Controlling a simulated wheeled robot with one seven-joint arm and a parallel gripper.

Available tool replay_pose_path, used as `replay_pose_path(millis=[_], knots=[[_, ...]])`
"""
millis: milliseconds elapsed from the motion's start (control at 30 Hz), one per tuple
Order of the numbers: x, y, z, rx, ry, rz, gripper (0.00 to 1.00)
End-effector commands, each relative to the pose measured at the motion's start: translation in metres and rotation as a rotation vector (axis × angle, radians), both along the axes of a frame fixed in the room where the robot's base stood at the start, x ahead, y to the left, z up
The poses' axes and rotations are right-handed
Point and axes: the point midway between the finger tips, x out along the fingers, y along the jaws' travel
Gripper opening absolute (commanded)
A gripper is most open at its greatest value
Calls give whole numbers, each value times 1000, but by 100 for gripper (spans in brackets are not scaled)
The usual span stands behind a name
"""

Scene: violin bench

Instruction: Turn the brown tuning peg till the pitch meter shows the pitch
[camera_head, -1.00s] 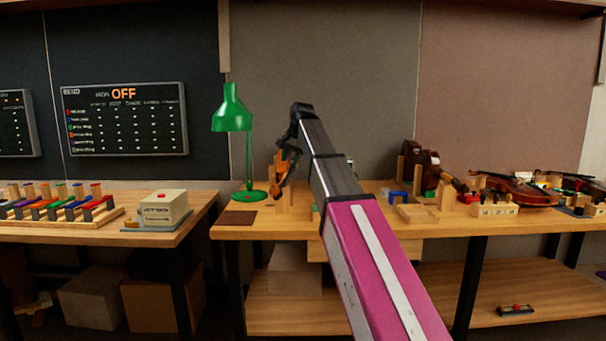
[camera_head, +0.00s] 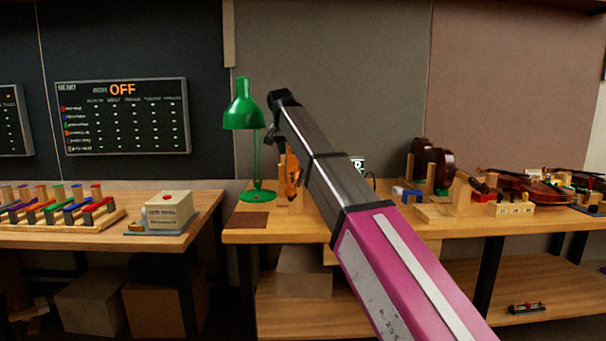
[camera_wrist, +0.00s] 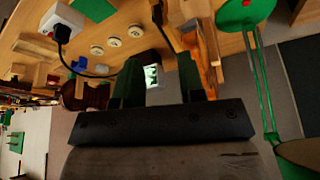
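An orange-brown violin (camera_head: 292,172) stands upright in a wooden holder on the right bench, partly behind my arm. Its edge also shows in the wrist view (camera_wrist: 207,62), just right of my gripper. My gripper (camera_wrist: 158,62) has its two dark fingers apart, with no object held between them. A small pitch meter with a lit white and green screen (camera_wrist: 152,76) shows in the gap beyond the fingers. Its screen also shows right of my arm in the head view (camera_head: 357,164), too small to read. I cannot make out the brown tuning peg clearly.
A green lamp (camera_head: 243,112) stands left of the violin, close to my gripper; its stem shows in the wrist view (camera_wrist: 262,85). A brown mat (camera_head: 247,220) lies at the bench's front left. A black plug (camera_wrist: 64,32) with a cable, a blue piece (camera_wrist: 80,64) and several round pale pieces lie nearby.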

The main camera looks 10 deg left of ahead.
Motion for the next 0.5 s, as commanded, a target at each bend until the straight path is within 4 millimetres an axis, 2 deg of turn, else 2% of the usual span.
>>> replay_pose_path(millis=[167, 500], knots=[[7, -1, -19, -1, 1, 0, 37], [30, -4, -73, 1, 2, -1, 37]])
